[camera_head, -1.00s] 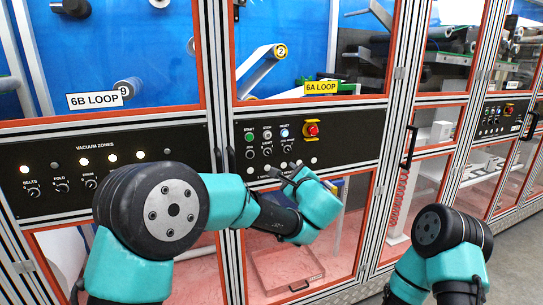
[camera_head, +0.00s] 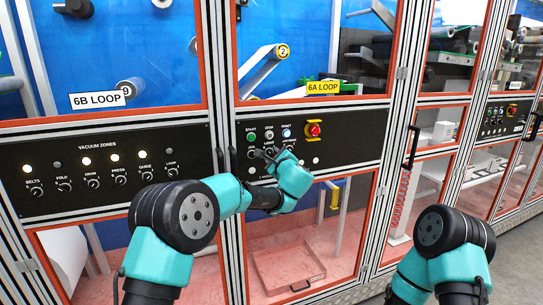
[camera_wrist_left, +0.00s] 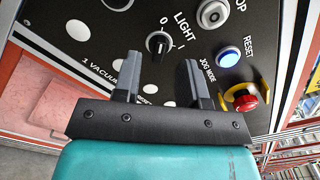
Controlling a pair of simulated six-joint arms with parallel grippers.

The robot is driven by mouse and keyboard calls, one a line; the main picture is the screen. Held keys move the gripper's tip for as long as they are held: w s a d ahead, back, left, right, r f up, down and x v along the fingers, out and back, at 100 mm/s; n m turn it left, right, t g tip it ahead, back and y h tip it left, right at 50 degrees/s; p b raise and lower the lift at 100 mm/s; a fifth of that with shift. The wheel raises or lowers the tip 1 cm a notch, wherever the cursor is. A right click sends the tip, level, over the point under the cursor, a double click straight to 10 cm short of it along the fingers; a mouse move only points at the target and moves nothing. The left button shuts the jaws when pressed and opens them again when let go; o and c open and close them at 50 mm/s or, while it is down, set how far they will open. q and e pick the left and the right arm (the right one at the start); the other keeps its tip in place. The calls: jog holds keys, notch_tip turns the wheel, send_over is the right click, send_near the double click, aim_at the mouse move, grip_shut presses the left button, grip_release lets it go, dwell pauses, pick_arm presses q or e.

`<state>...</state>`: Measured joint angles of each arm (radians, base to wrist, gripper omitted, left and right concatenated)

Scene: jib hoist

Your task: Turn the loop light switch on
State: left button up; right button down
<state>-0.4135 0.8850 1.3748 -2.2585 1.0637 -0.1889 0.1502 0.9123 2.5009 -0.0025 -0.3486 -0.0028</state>
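The light switch (camera_wrist_left: 158,42) is a small black knob marked LIGHT, with 0 and I beside it, on the black control panel (camera_head: 345,150) below the 6A LOOP sign. In the left wrist view it shows just beyond the gap between my left fingertips. My left gripper (camera_wrist_left: 162,64) is open and empty, its two fingers apart. In the head view the left gripper (camera_head: 268,154) is in front of the panel and covers the switch. I cannot tell whether a finger touches the knob. My right gripper is out of view.
Near the switch are a blue lit RESET button (camera_wrist_left: 228,57), a grey STOP button (camera_wrist_left: 212,14) and a red emergency stop with a yellow guard (camera_head: 314,129). A vacuum zones panel (camera_head: 110,195) with several knobs is at left. A door handle (camera_head: 411,146) stands out at right.

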aim_at(270, 153)
pick_arm(q)
jog(key=shift+x, duration=1.45)
grip_shut()
